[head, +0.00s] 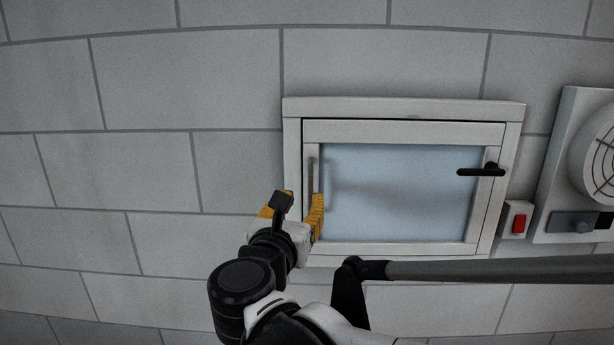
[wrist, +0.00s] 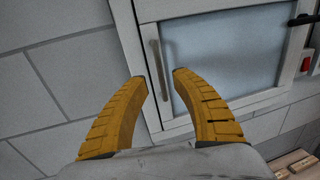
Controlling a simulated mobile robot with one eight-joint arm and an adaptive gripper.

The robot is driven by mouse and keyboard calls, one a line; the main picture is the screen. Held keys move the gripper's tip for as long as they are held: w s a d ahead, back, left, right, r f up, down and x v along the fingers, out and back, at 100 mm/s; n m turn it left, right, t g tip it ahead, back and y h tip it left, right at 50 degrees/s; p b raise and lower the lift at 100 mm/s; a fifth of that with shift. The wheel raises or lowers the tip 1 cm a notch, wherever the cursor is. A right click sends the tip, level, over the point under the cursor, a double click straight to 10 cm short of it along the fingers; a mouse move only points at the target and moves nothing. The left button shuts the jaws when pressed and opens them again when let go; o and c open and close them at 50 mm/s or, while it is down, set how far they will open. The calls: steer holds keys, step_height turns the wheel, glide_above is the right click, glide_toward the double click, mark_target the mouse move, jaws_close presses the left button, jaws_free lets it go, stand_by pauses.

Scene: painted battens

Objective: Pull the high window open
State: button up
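The window (head: 400,132) is set in a block wall, with a white frame and a pale blue pane. Its sash looks shut or nearly so. A thin upright bar handle (head: 311,175) is on the sash's left side, and a black lever (head: 480,171) is on its right side. My gripper (head: 302,202) is at the lower left of the sash, beside the handle. In the wrist view my gripper (wrist: 159,82) is open, and the handle (wrist: 160,68) shows between the yellow fingertips. I cannot tell whether a finger touches it.
A red switch (head: 518,223) and a round grilled unit (head: 560,205) are on the wall right of the window. A grey tube (head: 500,269) crosses below the window. Wooden slats (wrist: 297,164) show at the wrist view's lower right. The wall left is bare.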

mark_target(310, 187)
steer(key=p+x, duration=0.1)
steer(key=x, duration=0.7)
steer(key=shift+w+p, duration=0.2)
steer(key=shift+p, duration=0.1)
jaws_close()
